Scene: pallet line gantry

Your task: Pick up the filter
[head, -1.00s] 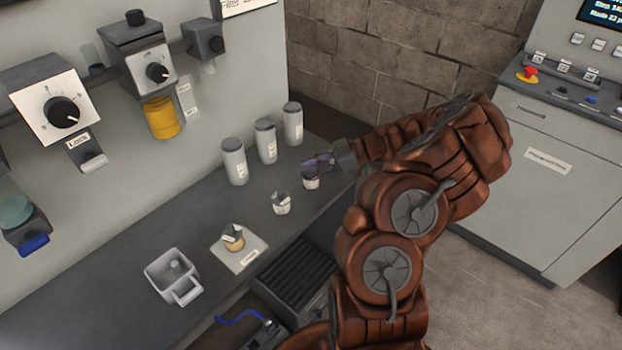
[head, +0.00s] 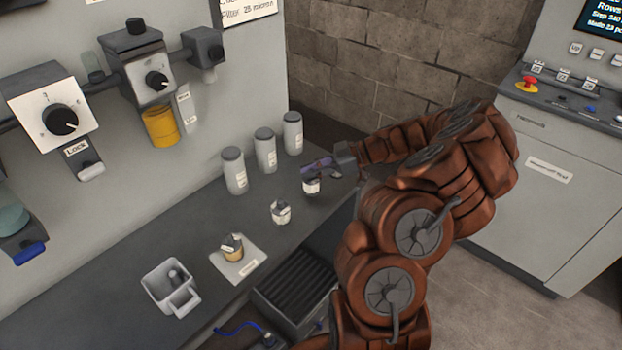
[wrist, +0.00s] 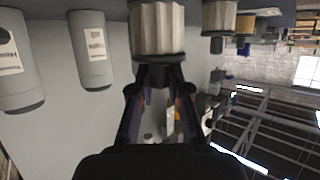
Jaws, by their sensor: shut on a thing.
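My gripper (head: 310,172) is shut on a white pleated filter (head: 311,187) with a dark band, at the right end of the grey bench. The held filter (wrist: 157,30) fills the top middle of the wrist view, between my fingertips (wrist: 157,70). A second white filter (head: 280,212) stands on the bench to its left in the head view. A tan filter (head: 232,252) sits on a pale labelled plate (head: 248,266) further left. My fingers hide part of the held filter in the head view.
Grey canisters (head: 234,172) with dark lids stand in a row behind the filters. A yellow cup (head: 160,127) hangs under a wall dial unit. A control cabinet (head: 545,180) stands at the right.

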